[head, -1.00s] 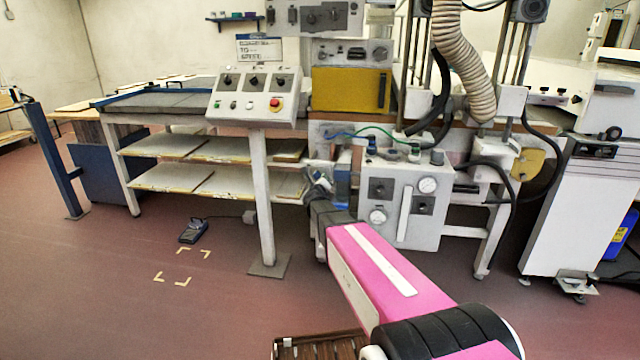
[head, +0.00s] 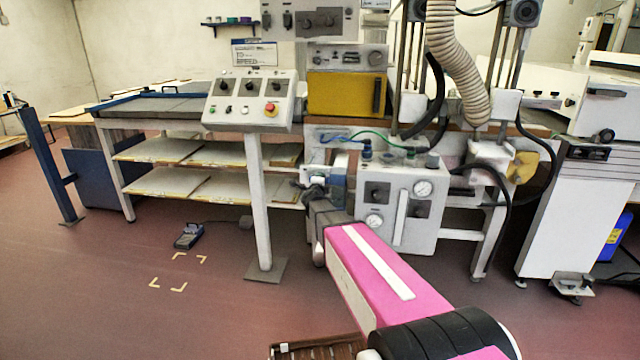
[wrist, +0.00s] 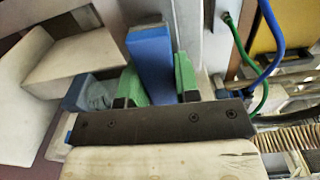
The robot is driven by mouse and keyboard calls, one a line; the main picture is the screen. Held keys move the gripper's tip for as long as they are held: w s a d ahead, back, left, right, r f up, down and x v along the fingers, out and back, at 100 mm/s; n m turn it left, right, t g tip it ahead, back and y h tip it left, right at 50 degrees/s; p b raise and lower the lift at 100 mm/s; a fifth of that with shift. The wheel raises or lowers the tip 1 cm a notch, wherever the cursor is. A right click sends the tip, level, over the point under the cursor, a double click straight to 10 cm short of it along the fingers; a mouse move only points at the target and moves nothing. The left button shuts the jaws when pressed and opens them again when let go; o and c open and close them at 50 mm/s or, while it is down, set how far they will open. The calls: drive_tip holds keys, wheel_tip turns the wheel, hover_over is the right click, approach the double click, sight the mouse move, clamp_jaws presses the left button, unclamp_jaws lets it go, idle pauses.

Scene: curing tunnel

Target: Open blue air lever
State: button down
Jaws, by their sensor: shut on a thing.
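The blue air lever (wrist: 150,65) stands between the two green fingers of my gripper (wrist: 157,82) in the wrist view. The fingers are shut on it, one on each side. In the head view my gripper (head: 318,188) is at the left side of the grey air panel (head: 425,215). A patch of blue (head: 339,184) shows beside it there, but my wrist and gripper hide most of the lever. The lever's lower end is hidden behind the dark gripper body in the wrist view.
The air panel carries gauges (head: 423,188), with blue and green hoses (head: 375,136) above it. A control console on a post (head: 262,200) stands left of my gripper. A foot pedal (head: 188,236) lies on the floor. The floor at lower left is mostly clear.

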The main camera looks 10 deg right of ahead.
drive_tip(key=shift+n, duration=0.4)
drive_tip(key=c, duration=0.8)
unclamp_jaws()
drive_tip(key=shift+c, duration=0.2)
drive_tip(key=shift+s, duration=0.1)
drive_tip(key=v, duration=1)
drive_tip(key=shift+s+a, duration=0.15)
drive_tip(key=shift+s, duration=0.2)
drive_tip(key=shift+r, duration=0.1)
